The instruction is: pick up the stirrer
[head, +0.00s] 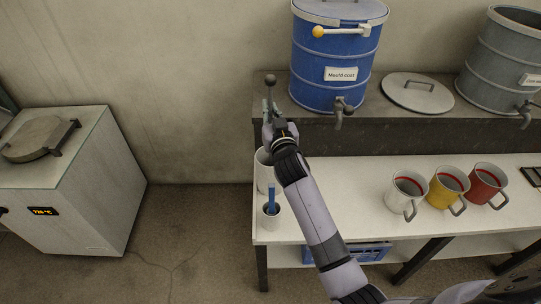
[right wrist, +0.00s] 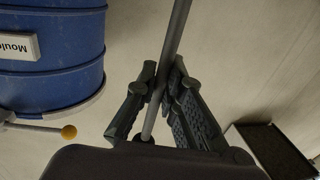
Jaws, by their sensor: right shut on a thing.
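The stirrer, a thin grey rod (right wrist: 178,28), runs between the fingers of my right gripper (right wrist: 162,82) in the right wrist view. The fingers are shut on it. In the head view my right gripper (head: 268,108) is raised at the left end of the bench, left of the blue drum. The stirrer's dark knobbed end (head: 270,80) sticks up above the gripper. The rest of the rod is mostly hidden by the gripper and arm there. My left gripper is not in view.
The blue "Mould coat" drum (head: 330,55) and a grey lid (head: 417,92) stand on the upper shelf. White (head: 400,197), yellow (head: 441,192) and red (head: 482,185) mugs stand on the bench. A small cup (head: 270,217) holds a blue-handled tool.

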